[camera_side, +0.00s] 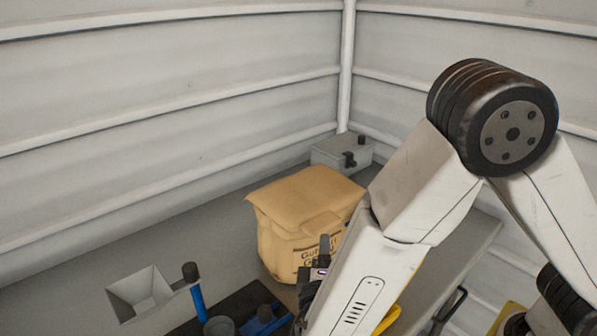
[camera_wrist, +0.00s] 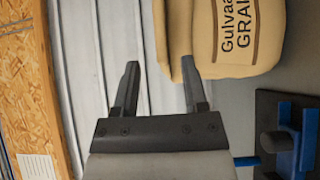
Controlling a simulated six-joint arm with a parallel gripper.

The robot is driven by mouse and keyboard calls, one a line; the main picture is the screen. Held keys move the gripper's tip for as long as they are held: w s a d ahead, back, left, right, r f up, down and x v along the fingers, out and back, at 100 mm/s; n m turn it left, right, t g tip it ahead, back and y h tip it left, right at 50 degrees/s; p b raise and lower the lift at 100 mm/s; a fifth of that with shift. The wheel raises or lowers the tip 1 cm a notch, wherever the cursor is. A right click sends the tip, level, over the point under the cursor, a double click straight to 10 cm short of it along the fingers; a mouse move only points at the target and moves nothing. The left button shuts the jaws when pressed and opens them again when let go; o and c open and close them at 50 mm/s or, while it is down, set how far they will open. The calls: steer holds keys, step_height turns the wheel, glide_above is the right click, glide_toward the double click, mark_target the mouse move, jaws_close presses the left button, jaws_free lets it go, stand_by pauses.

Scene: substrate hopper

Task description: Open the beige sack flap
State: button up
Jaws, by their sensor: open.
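The beige sack (camera_side: 277,243) stands upright on the grey bench, with dark printing on its front. Its flap (camera_side: 305,192) lies folded over the top, with a tab hanging down the front. In the wrist view the sack (camera_wrist: 237,50) is at the upper right, turned sideways, with the flap's edge (camera_wrist: 172,35) along its left side. My gripper (camera_side: 316,264) is in front of the sack's lower right, partly hidden by my arm. In the wrist view my gripper (camera_wrist: 160,66) is open and empty. One fingertip overlaps the flap's lower end; I cannot tell whether they touch.
A grey square funnel (camera_side: 140,292) is at the lower left. Beside it is a black tray (camera_side: 245,300) with blue parts. A grey box (camera_side: 341,151) stands in the corner behind the sack. Ribbed walls (camera_side: 180,100) close off the back. Bare bench lies left of the sack.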

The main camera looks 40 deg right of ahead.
mark_target(325, 231)
steer(key=shift+d, duration=0.1)
steer(key=shift+x, duration=3.9)
jaws_close()
